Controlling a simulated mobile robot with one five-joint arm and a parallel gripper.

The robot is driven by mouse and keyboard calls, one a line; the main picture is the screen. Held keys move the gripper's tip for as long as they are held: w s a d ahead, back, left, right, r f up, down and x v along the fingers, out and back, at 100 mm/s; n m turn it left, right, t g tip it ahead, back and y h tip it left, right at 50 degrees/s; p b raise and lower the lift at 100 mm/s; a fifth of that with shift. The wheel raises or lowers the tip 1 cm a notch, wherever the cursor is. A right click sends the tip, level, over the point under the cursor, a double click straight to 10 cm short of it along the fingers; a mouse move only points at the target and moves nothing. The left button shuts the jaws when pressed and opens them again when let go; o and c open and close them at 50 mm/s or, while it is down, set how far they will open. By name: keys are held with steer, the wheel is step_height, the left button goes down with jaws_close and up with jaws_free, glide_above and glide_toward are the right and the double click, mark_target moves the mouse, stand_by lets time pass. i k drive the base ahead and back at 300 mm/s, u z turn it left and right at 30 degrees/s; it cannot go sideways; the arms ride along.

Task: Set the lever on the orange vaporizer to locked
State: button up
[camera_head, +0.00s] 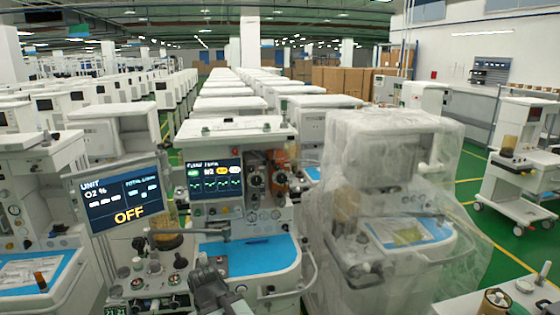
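The orange vaporizer (281,158) is small in view, on the upper right front of the middle anaesthesia cart (236,132), right of its lit screen (215,179). An orange-brown part shows at its top and a darker round part below. Its lever is too small to make out, so its position cannot be told. My gripper (206,264) is dark grey, at the bottom centre, in front of the cart and well below and left of the vaporizer. It appears apart from the vaporizer. Its fingers cannot be made out clearly.
A tilted monitor (124,200) reading OFF stands at the left. A blue work surface (250,256) lies below the vaporizer. A plastic-wrapped cart (385,190) stands close on the right. Green floor (490,245) is open farther right. Rows of carts fill the back.

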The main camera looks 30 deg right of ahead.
mark_target(281, 159)
steer(key=i, duration=0.85)
steer(key=u, duration=0.05)
